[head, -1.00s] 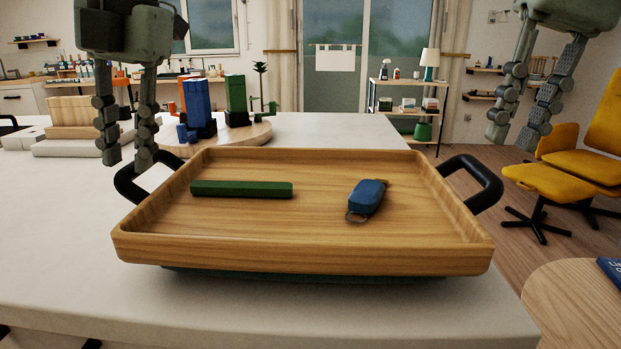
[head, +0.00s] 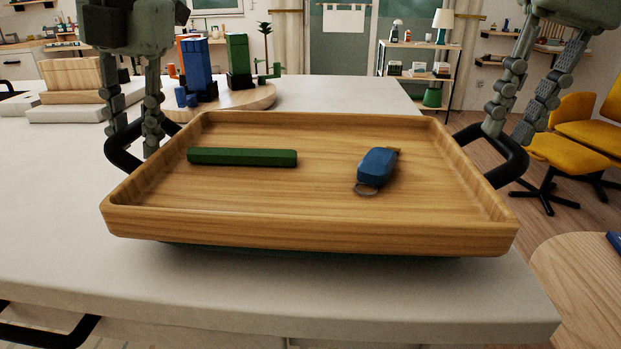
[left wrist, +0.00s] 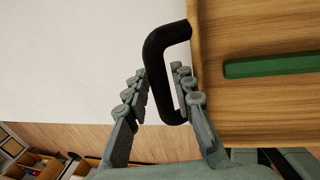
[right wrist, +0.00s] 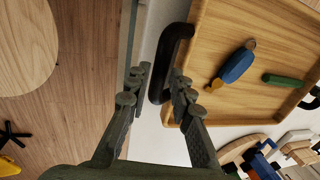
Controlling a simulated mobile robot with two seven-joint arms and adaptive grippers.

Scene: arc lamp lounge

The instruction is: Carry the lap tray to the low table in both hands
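The wooden lap tray (head: 330,235) lies on the white counter, with a black handle at each end. It carries a green bar (head: 242,157) and a blue fob with a ring (head: 376,168). My left gripper (head: 134,145) is open, its fingers on either side of the left handle (left wrist: 155,65). My right gripper (head: 508,125) is open, its fingers on either side of the right handle (right wrist: 165,55). Neither gripper is visibly closed on its handle. A round wooden table (head: 585,285), apparently the low table, shows at the lower right.
The white counter (head: 50,215) bears a round board (head: 225,102) with blue and green blocks behind the tray. Pale stacked blocks (head: 80,95) stand at the left.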

